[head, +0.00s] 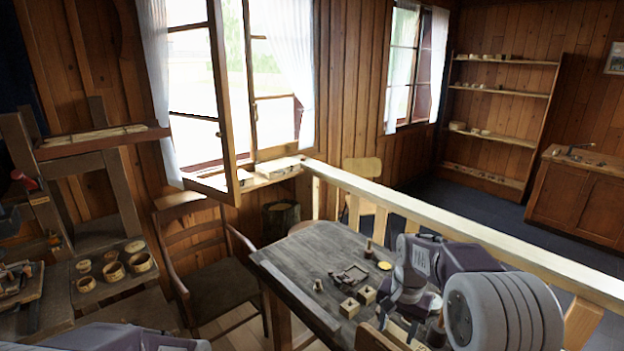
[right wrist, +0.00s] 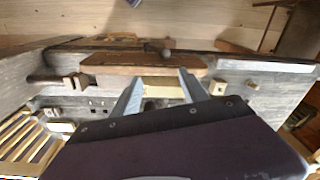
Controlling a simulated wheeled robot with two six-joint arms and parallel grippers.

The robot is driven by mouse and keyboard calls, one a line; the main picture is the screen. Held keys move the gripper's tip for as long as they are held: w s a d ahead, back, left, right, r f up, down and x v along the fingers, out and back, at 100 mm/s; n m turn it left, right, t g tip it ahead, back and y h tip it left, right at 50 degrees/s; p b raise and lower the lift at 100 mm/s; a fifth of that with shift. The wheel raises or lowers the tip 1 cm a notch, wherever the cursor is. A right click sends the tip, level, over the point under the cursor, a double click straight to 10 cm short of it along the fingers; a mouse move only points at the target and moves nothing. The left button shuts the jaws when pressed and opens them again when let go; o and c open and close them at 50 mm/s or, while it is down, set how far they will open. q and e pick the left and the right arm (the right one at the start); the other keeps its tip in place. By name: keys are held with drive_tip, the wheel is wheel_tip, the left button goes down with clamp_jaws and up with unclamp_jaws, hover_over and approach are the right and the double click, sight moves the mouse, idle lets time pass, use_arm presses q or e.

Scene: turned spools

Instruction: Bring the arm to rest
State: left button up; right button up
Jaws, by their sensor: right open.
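My right gripper (head: 394,312) is low over the right part of the dark wooden table (head: 300,262), with my arm hiding part of it in the head view. In the right wrist view the two grey fingers of this gripper (right wrist: 160,80) stand apart with a gap between them. A pale wooden piece (right wrist: 162,86) shows beyond the gap, and a brown board (right wrist: 145,64) lies past the fingertips. I see nothing clearly held. My left gripper is out of view.
Two small wooden blocks (head: 349,307) (head: 367,295), a small turned piece (head: 318,285), a dark tray (head: 349,275) and a yellow disc (head: 384,266) lie near my right gripper. A pale railing (head: 450,228) runs behind the table. A chair (head: 215,262) stands at left.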

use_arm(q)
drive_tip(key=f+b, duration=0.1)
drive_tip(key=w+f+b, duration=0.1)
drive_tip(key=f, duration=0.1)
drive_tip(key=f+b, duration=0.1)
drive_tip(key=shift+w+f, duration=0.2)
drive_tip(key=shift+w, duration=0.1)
use_arm(e)
drive_tip(key=s+a+f+n, duration=0.1)
drive_tip(key=s+f+n, duration=0.2)
drive_tip(key=s, duration=0.5)
drive_tip(key=s+a+f+n, duration=0.1)
drive_tip(key=s+f+n, duration=0.2)
drive_tip(key=s+f, duration=0.3)
drive_tip(key=shift+s+a+f, duration=0.25)
drive_tip(key=shift+s, duration=1)
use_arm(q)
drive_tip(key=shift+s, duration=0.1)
